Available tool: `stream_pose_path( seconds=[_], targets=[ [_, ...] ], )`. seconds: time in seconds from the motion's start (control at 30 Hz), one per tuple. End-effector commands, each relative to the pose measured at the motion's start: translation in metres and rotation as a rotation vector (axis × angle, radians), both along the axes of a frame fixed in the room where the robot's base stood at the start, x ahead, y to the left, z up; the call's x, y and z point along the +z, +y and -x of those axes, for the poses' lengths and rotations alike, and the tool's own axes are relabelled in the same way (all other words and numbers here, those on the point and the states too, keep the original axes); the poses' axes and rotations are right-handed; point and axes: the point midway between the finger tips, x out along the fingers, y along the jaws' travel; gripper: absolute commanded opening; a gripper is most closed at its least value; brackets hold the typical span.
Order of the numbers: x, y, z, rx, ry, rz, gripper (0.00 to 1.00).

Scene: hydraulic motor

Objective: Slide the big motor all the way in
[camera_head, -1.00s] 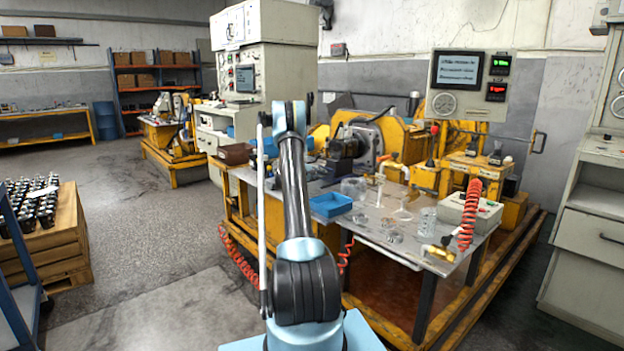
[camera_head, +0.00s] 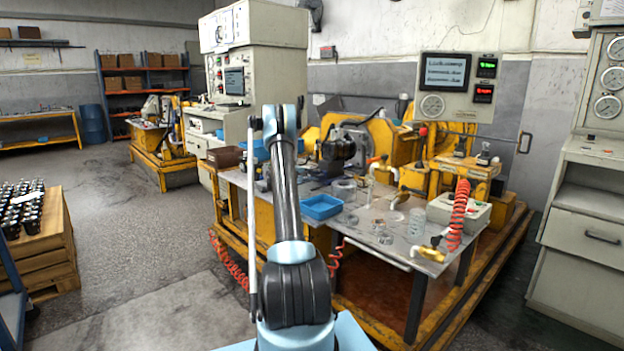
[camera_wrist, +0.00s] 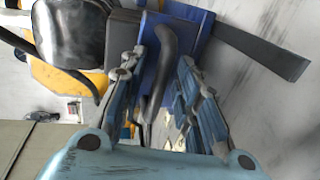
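The big motor (camera_head: 338,149) is a dark, bulky body at the back of the bench, in front of a grey round mounting plate (camera_head: 357,136) on a yellow frame. I cannot tell how far in it sits. My gripper is hidden behind my raised arm in the head view. In the wrist view my gripper (camera_wrist: 160,80) has its two blue-grey fingers apart. A dark curved bar (camera_wrist: 168,55) lies in the space between them, over a blue plate (camera_wrist: 190,40); a gap shows beside the right finger. A dark, shiny rounded part (camera_wrist: 72,32) is at upper left.
The metal bench (camera_head: 375,250) carries a blue tray (camera_head: 321,207), clear glass-like parts and a brass fitting (camera_head: 430,254). A red coiled hose (camera_head: 459,215) stands at its right. A display panel (camera_head: 455,85) is behind. The floor at left is open, beyond a wooden pallet (camera_head: 45,240).

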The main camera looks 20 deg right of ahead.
Motion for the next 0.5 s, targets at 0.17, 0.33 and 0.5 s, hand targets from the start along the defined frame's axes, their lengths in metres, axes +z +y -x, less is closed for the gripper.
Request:
stream_pose_path(
  seconds=[0.17,0.33,0.5],
  targets=[
    [0.004,0.021,0.006,0.003,-0.001,0.000,0.30],
    [0.011,0.052,0.018,0.004,0.000,-0.001,0.30],
    [0.017,0.080,0.028,0.003,0.001,-0.001,0.30]
  ],
)
